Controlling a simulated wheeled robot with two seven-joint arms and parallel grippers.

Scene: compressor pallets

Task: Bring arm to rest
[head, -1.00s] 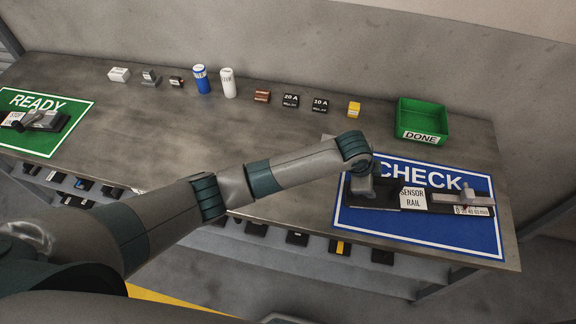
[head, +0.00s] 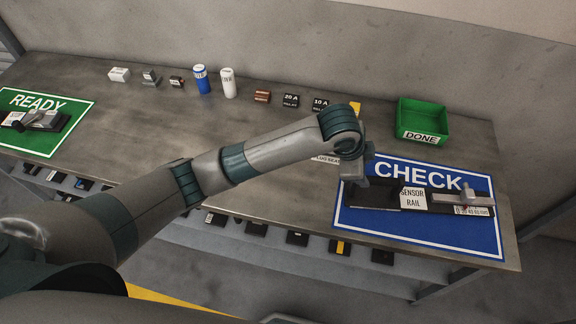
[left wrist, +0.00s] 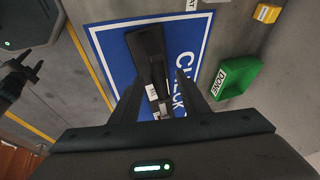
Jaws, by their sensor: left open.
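My left gripper (head: 358,178) hangs over the left part of the blue CHECK mat, above the left end of the sensor rail; its jaws are hard to see there. In the left wrist view its two dark fingers (left wrist: 160,88) are spread apart with nothing held between them. The sensor rail (head: 430,202) lies on the CHECK mat (head: 400,238) and shows between and beyond the fingers in the left wrist view (left wrist: 149,50). My right gripper is not in the head view; dark parts at the wrist view's left edge are unclear.
A green DONE bin (head: 422,116) stands behind the mat. Several small parts, a blue can (head: 201,80) and a white can (head: 228,83) line the back. A green READY mat (head: 45,140) with a fixture lies far left. The middle of the bench is bare.

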